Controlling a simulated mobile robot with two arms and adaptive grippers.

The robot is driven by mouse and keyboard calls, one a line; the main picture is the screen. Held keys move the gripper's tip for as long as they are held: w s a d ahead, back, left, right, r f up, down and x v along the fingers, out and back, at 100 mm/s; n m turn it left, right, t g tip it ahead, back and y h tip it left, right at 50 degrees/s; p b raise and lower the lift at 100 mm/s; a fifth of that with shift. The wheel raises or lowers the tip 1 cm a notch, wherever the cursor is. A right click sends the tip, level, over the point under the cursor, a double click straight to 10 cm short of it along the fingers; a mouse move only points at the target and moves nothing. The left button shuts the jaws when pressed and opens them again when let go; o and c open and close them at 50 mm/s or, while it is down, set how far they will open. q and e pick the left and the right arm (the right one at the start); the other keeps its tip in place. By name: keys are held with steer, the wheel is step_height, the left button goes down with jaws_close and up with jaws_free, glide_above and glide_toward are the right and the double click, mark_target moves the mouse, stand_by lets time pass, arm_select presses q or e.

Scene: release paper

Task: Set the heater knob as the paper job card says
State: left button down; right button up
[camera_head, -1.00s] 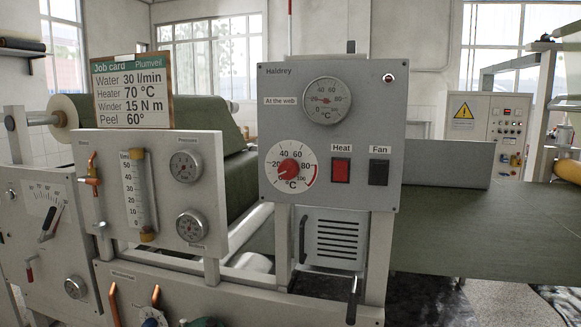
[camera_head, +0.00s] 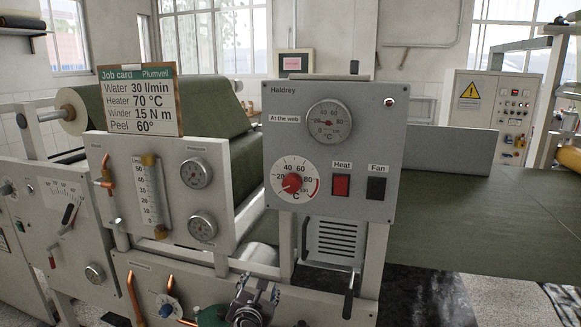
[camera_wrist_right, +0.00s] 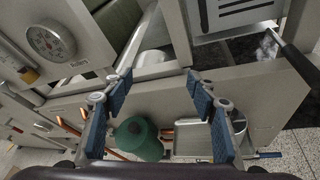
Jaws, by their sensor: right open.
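The job card (camera_head: 138,102) stands above the left panel and reads Water 30 l/min, Heater 70 °C, Winder 15 N m, Peel 60°. The grey Haldrey heater panel (camera_head: 240,165) carries the red heater knob (camera_head: 292,183) on a white scale marked in °C. The knob's exact setting is too small to read. An "At the web" gauge (camera_head: 329,121) sits above it. My right gripper (camera_head: 258,288) is low in the head view, below the heater panel and apart from the knob. It is open and empty in the right wrist view (camera_wrist_right: 160,95). My left gripper is not in view.
Beside the knob are the red Heat switch (camera_head: 341,186) and the dark Fan switch (camera_head: 376,188). The left panel holds a flow tube (camera_head: 150,190) and two round gauges. A dark handle (camera_head: 348,295) hangs below the heater panel. A green round part (camera_wrist_right: 138,140) lies beyond my right fingers.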

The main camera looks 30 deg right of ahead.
step_height(320, 180, up, 18)
steer(key=s+d+h+p, duration=0.1)
steer(key=d+h+p, duration=0.1)
steer(key=d+h, duration=0.1)
steer(key=n+h+p, duration=0.1)
steer(key=h+p, duration=0.1)
glide_toward(290, 186)
steer(key=x, duration=0.4)
steer(key=p+x, duration=0.2)
steer(key=x, duration=0.3)
steer(key=shift+w+d+r, duration=0.2)
steer(key=shift+w+d, duration=0.05)
steer(key=shift+d, duration=0.1)
steer(key=shift+w+d+f, duration=0.15)
steer(key=shift+w+d, duration=0.2)
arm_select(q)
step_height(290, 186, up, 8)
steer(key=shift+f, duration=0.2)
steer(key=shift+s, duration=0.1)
arm_select(e)
steer(key=c, duration=1.2)
steer(key=shift+o, duration=0.2)
